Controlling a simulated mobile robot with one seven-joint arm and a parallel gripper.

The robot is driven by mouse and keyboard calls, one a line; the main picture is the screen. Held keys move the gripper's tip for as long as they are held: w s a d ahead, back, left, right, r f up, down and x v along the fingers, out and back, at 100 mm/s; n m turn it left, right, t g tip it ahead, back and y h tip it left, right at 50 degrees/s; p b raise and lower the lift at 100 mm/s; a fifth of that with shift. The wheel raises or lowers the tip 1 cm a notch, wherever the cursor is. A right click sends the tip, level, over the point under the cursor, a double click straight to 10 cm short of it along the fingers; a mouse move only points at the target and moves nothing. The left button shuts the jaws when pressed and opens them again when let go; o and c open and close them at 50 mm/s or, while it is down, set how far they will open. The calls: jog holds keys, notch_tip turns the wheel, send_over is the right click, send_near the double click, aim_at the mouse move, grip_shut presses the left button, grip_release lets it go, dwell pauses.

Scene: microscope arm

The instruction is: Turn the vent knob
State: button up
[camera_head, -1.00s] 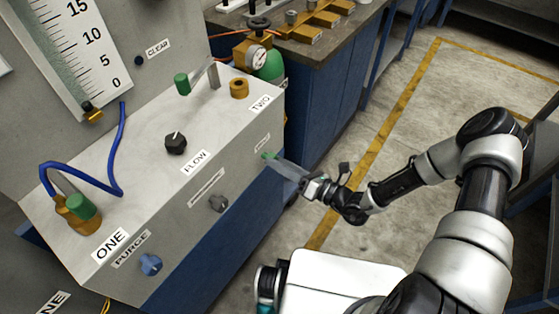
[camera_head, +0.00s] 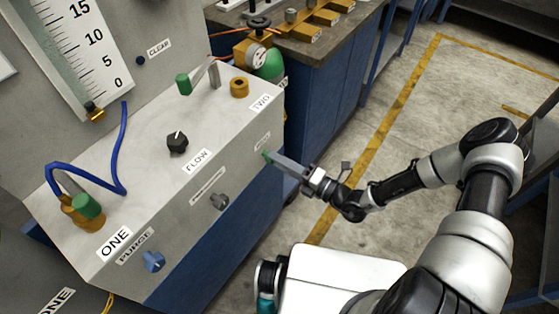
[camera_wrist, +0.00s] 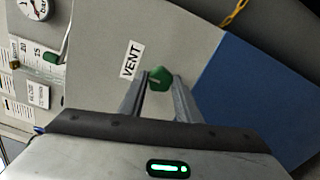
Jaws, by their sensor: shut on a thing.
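The vent knob (camera_wrist: 160,77) is green and sits on the front face of the grey box, below the VENT label (camera_wrist: 131,60) in the wrist view. In the head view only a bit of the knob (camera_head: 265,155) shows, at the right end of the front face. My gripper (camera_wrist: 160,84) has one finger on each side of the knob and is shut on it. In the head view my gripper (camera_head: 272,158) reaches the knob from the right. The fingers partly hide the knob there.
The box also carries a blue PURGE knob (camera_head: 154,261), a grey knob (camera_head: 219,202) and a black FLOW knob (camera_head: 177,142). A blue hose (camera_head: 88,183) loops over its left end. A blue cabinet (camera_head: 318,120) stands behind.

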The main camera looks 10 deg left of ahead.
dwell(0.4)
jog(key=o, duration=1.1)
jog(key=shift+c, duration=0.2)
jog(key=shift+d, duration=0.1)
jog(key=p+v, duration=0.1)
jog(key=v, duration=1.6)
jog(key=shift+s+d, duration=0.15)
